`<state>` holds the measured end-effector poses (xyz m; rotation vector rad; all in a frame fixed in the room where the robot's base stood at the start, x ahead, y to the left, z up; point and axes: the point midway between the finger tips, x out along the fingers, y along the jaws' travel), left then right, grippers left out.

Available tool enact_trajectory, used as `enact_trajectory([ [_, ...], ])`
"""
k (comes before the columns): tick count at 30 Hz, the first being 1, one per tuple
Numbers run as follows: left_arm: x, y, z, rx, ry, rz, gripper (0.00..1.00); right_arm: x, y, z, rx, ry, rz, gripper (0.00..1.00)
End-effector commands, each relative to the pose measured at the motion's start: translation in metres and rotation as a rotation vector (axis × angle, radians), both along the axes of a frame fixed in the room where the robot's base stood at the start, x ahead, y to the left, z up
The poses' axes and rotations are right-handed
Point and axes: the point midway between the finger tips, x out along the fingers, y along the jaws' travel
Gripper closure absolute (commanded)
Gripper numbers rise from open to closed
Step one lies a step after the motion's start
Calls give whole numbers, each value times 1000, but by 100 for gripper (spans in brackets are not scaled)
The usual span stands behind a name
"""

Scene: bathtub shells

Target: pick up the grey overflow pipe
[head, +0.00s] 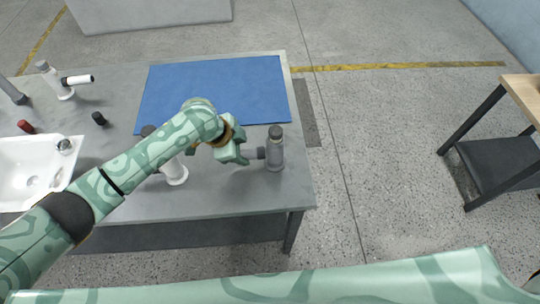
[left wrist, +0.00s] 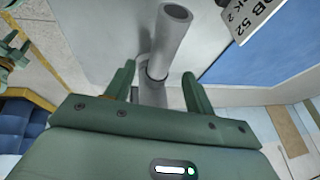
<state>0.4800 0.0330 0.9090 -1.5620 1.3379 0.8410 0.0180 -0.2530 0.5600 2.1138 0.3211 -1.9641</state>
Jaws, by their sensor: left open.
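The grey overflow pipe (head: 275,152) stands upright near the right edge of the grey table, with a dark top and a short side branch pointing left. My left gripper (head: 245,152) is open and reaches it from the left, at the side branch. In the left wrist view the grey pipe (left wrist: 170,40) shows its open round end, and part of it lies between the two spread fingers of my left gripper (left wrist: 158,72). I cannot tell whether a finger touches it.
A blue mat (head: 220,85) covers the table's back right. A white pipe (head: 175,172) stands partly behind my left arm, and another white pipe (head: 65,85) stands at the back left. A white basin (head: 30,175), a red cap (head: 26,126) and a black cap (head: 98,118) are at left.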

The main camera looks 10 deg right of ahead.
Motion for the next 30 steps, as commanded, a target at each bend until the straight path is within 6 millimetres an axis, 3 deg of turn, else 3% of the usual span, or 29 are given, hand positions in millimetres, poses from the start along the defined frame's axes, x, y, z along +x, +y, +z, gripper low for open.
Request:
enact_trajectory([
  [12,10,-26,-46,1,1,2,46,-2,0,-26,0,6,0,64],
  [20,11,-28,-47,2,-2,1,46,-3,0,-25,0,9,0,64],
  [26,11,-27,-47,2,-2,1,96,-5,0,-25,0,10,0,64],
  [30,12,-28,-47,1,-2,1,98,-5,0,-25,0,10,0,64],
])
